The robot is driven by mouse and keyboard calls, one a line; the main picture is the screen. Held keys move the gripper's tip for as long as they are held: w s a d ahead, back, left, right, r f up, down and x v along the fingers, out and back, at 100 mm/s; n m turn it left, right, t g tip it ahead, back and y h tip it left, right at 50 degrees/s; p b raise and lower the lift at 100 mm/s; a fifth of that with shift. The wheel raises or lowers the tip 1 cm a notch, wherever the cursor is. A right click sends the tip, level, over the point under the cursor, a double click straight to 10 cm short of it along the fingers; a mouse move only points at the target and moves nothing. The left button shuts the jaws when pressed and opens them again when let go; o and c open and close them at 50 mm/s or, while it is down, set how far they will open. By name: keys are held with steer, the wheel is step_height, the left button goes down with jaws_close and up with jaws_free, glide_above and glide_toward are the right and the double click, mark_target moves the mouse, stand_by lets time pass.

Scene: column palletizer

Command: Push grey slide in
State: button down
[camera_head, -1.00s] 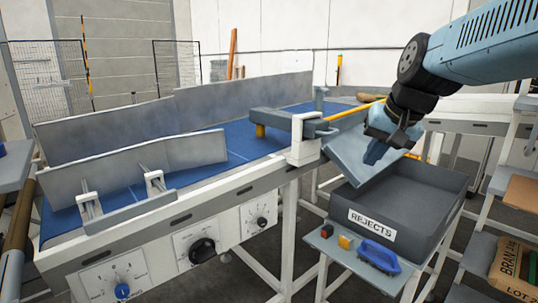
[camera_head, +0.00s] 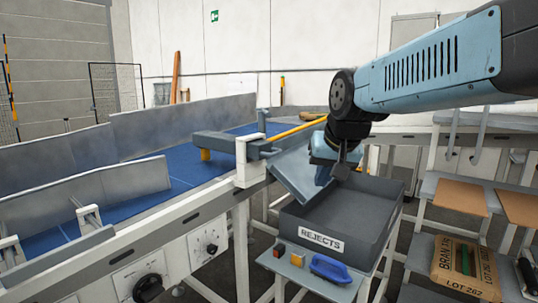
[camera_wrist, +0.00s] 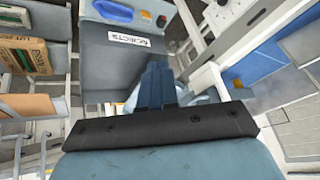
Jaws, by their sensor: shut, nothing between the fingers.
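The grey slide (camera_head: 297,173) is a tilted grey-blue plate in the head view. It slopes from the conveyor side down toward the REJECTS bin (camera_head: 373,212). My gripper (camera_head: 321,181) is shut and empty, with its blue fingers pointing down at the slide's right side, above the bin. I cannot tell whether they touch the slide. In the wrist view the shut fingers (camera_wrist: 156,68) point toward the bin's labelled front (camera_wrist: 122,60). My wrist hides much of the slide there.
The blue conveyor (camera_head: 185,165) with grey guide walls runs at the left. A grey diverter arm (camera_head: 215,143) reaches over its belt. A small shelf before the bin holds a blue scoop-like tray (camera_head: 330,268) and small blocks.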

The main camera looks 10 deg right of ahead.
steer(key=w+d+r+m+t, duration=0.1)
steer(key=w+d+r+m, duration=0.15)
steer(key=w, duration=0.95)
steer(key=w+d+r+m+t, duration=0.1)
steer(key=w+m, duration=0.2)
steer(key=w, duration=1)
steer(key=w+a+f, duration=0.3)
steer(key=w+f, duration=0.4)
steer(key=w, duration=0.2)
steer(key=shift+a, duration=0.25)
steer(key=shift+d, duration=0.1)
